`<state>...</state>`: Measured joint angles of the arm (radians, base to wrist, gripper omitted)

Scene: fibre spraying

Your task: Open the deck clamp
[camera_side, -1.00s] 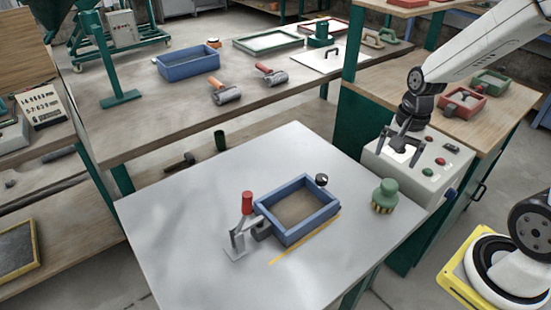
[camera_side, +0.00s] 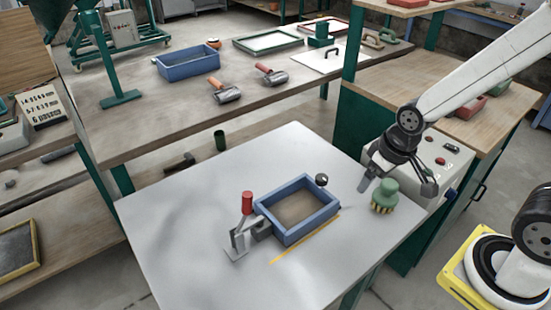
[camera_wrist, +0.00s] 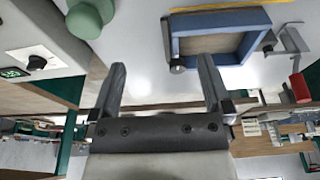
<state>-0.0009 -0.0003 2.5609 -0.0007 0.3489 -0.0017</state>
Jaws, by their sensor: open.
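The deck clamp is a grey metal toggle clamp with a red handle (camera_side: 247,202) that stands upright. It is fixed on the pale deck (camera_side: 190,205) at the left side of a blue frame (camera_side: 290,232). In the wrist view the clamp's red handle (camera_wrist: 300,87) is at the right edge, beside the blue frame (camera_wrist: 220,23). My gripper (camera_side: 396,187) is open and empty above the deck's right part, near the green brush and well right of the clamp. In the wrist view, nothing is between my gripper's fingers (camera_wrist: 162,63).
A green brush (camera_side: 385,190) stands close to my gripper. A dark round knob (camera_side: 321,179) is at the frame's far corner. A control box (camera_side: 440,158) with buttons is at the deck's right edge. The deck's left and front areas are clear.

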